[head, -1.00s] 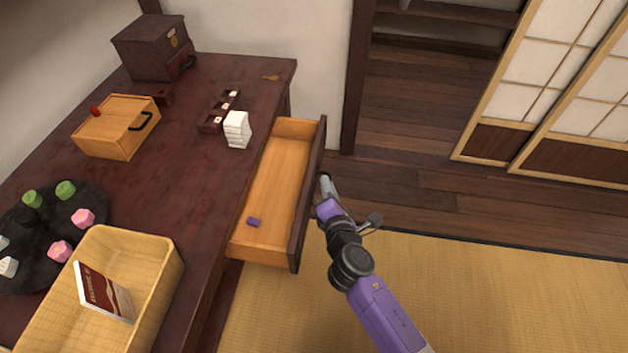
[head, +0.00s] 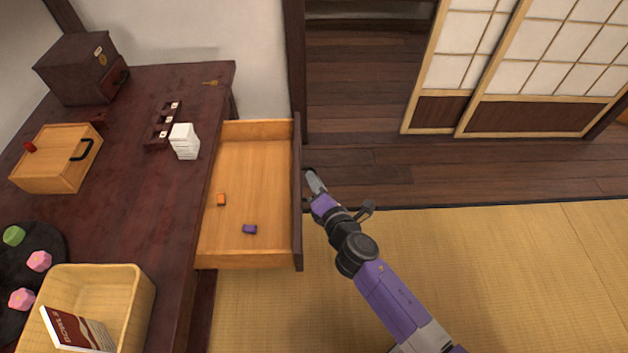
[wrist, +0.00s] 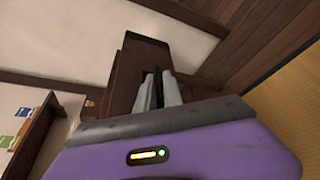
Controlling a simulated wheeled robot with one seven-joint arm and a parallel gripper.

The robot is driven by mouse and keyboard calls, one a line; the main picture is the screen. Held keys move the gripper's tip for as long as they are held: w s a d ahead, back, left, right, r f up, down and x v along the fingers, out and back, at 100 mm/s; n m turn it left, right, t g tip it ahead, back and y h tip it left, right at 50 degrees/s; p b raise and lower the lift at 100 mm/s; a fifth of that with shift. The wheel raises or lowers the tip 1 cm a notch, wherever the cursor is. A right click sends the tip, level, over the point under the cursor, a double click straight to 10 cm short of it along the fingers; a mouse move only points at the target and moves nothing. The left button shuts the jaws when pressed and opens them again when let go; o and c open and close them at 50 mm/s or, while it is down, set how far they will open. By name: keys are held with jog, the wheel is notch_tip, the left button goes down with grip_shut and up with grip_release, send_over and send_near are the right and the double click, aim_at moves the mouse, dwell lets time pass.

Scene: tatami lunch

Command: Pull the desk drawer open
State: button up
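The desk drawer (head: 258,175) stands far out from the right side of the dark wooden desk (head: 120,175). Its light wood inside holds a small orange block (head: 221,200) and a small purple block (head: 250,229). My gripper (head: 311,178) is at the outer face of the drawer's dark front panel (head: 297,215). In the wrist view, the two pale fingers (wrist: 161,82) are close together against the dark front, with something dark between them. They appear closed on the drawer handle, which is mostly hidden.
On the desk are a white stack (head: 184,142), a light wood box (head: 58,160), a dark chest (head: 80,70) and a basket (head: 140,290) holding a book. Tatami floor (head: 500,260) is clear to the right. Sliding screens (head: 540,115) stand behind.

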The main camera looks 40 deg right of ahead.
jog(key=o, duration=0.3)
jog(key=shift+o, duration=0.2)
jog(key=v, duration=0.7)
jog(key=shift+s, duration=0.35)
jog(key=shift+a+r, duration=0.1)
jog(key=shift+a, duration=0.05)
